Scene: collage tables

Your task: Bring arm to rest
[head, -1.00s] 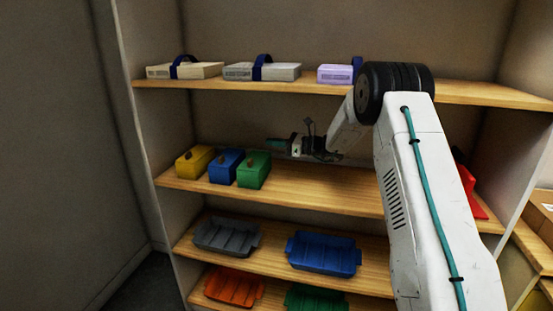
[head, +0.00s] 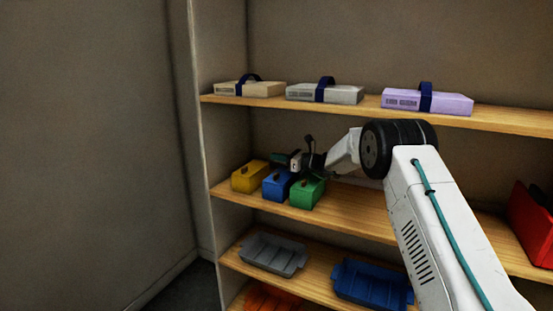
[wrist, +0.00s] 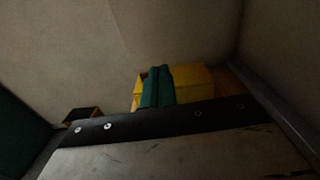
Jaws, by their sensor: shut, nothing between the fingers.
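My arm reaches into the shelf unit, and my gripper (head: 276,157) is over the middle shelf, above and a little behind the row of small boxes. Its fingers point left in the head view. It is shut and holds nothing. The wrist view shows its teal fingers (wrist: 157,87) in front of the yellow box (wrist: 195,82). In the head view the yellow box (head: 248,178), the blue box (head: 277,187) and the green box (head: 306,194) stand side by side. I cannot tell the exact clearance between gripper and boxes.
The top shelf (head: 360,105) holds beige (head: 248,90), grey (head: 325,94) and purple (head: 428,102) cases with dark straps. A red container (head: 532,225) stands at the right. Grey (head: 273,255) and blue (head: 372,285) trays lie below. The shelf middle is clear.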

